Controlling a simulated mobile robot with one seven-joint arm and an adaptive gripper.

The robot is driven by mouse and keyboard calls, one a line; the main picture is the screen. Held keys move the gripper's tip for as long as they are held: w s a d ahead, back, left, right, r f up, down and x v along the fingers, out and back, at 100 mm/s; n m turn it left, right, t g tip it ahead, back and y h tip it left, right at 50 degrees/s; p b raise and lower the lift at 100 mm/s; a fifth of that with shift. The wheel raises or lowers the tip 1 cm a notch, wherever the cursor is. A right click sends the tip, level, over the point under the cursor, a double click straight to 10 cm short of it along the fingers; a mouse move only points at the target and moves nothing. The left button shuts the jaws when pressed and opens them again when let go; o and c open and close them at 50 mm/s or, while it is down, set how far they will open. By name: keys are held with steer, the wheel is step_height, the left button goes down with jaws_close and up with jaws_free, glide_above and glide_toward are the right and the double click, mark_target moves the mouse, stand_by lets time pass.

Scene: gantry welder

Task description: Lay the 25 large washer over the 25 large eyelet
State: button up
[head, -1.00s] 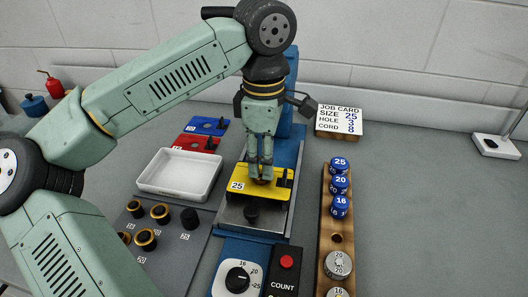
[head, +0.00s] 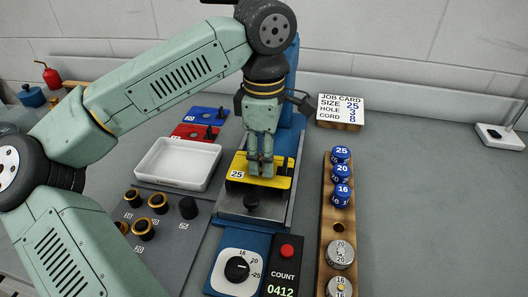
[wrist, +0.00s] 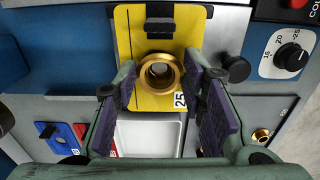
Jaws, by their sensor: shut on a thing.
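My gripper (head: 260,173) points down over the yellow plate marked 25 (head: 283,184), with its fingertips close to the plate. In the wrist view, its two purple-padded fingers (wrist: 160,76) stand on either side of a brass ring, the 25 large washer (wrist: 177,72), and are shut on it. A darker, narrower round opening shows inside the ring. I cannot clearly separate the 25 large eyelet from the washer or tell whether they touch. In the head view the fingers hide both.
A white tray (head: 150,178) stands left of the plate. Black-and-brass tools (head: 158,203) stand on a grey board. Blue (head: 205,114) and red plates lie behind. A wooden rack (head: 328,215) with several capped tins stands right. The dial box (head: 225,275) and counter (head: 288,270) are in front.

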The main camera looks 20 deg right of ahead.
steer(key=shift+f+b, duration=0.5)
steer(key=shift+f, duration=0.1)
steer(key=o, duration=0.8)
steer(key=shift+c, duration=0.2)
step_height(320, 180, up, 12)
steer(key=shift+s, duration=0.1)
